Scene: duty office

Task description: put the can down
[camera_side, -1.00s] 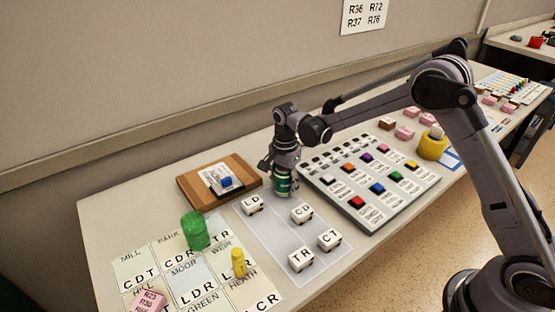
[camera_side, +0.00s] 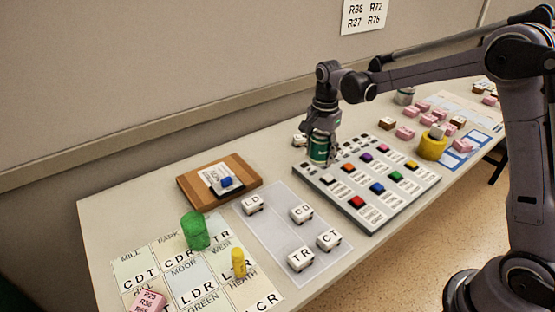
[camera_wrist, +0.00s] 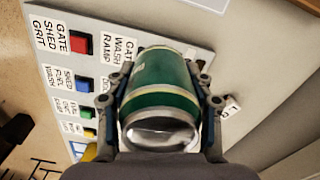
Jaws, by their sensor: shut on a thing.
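The can is dark green with pale bands. In the side view the can (camera_side: 320,148) hangs upright under my gripper (camera_side: 322,132), over the far left part of the button panel (camera_side: 372,182). In the wrist view the can (camera_wrist: 160,92) sits between the two fingers of my gripper (camera_wrist: 160,104), which are shut on its sides. Its silvery end faces the camera. I cannot tell exactly how high the can is above the panel.
A wooden board (camera_side: 243,170) with a blue-topped piece lies left. White lettered blocks (camera_side: 301,213) stand on a pale mat, near a green cylinder (camera_side: 195,231) and a yellow piece (camera_side: 238,263). A yellow round holder (camera_side: 432,147) and pink blocks (camera_side: 405,133) are right of the panel.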

